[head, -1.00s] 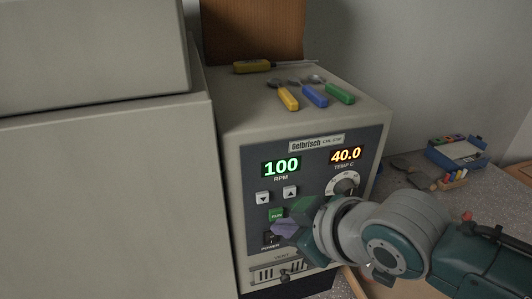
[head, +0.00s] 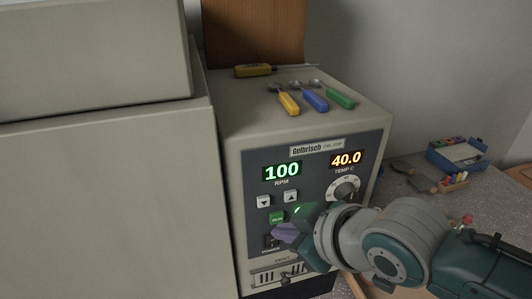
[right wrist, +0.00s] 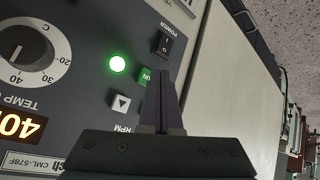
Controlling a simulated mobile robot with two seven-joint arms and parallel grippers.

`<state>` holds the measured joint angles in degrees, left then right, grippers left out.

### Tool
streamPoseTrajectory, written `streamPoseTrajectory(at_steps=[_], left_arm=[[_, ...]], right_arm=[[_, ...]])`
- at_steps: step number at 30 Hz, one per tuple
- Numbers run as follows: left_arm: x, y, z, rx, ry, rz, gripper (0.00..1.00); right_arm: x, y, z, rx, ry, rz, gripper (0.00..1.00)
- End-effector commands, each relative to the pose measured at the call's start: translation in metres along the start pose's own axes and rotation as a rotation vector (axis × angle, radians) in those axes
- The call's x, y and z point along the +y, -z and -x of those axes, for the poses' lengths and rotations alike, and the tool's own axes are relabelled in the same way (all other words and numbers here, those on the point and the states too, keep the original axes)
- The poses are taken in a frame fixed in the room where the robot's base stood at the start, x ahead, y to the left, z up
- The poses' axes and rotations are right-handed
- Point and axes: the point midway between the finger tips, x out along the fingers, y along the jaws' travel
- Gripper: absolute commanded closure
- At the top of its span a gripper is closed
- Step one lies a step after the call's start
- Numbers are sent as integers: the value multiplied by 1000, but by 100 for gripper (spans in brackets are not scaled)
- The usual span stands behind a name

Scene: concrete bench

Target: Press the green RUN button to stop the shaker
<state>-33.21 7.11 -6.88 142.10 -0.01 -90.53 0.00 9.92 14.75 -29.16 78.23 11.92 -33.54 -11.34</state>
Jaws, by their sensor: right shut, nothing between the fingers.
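The shaker's control panel (head: 325,165) faces me, with a green display reading 100 RPM and an orange one reading 40.0. The green RUN button (head: 277,217) sits below the arrow buttons, and a green lamp (head: 297,210) glows beside it. In the right wrist view the RUN button (right wrist: 147,77) is partly hidden behind my fingers, near the bright lamp (right wrist: 117,63). My right gripper (head: 279,232) is shut and empty, its tips just below the RUN button in the head view. I cannot tell whether they touch the panel. My left gripper is out of view.
The black POWER switch (right wrist: 165,45) lies close to my right fingertips. The temperature knob (head: 343,189) is to the right of the RUN button. Several coloured-handled tools (head: 313,100) lie on top of the shaker. A blue box (head: 457,156) stands on the bench at right.

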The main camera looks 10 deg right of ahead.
Motion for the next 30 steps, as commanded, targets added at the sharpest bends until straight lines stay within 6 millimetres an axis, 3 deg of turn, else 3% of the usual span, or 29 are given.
streamPoseTrajectory(at_steps=[9, 22, 30], left_arm=[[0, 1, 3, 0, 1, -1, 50], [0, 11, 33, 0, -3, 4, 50], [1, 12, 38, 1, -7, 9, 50]], right_arm=[[-1, -1, 3, -1, 0, 0, 100], [-24, -23, 35, -3, 1, -1, 100], [-31, -31, 43, 0, -1, -1, 100]])
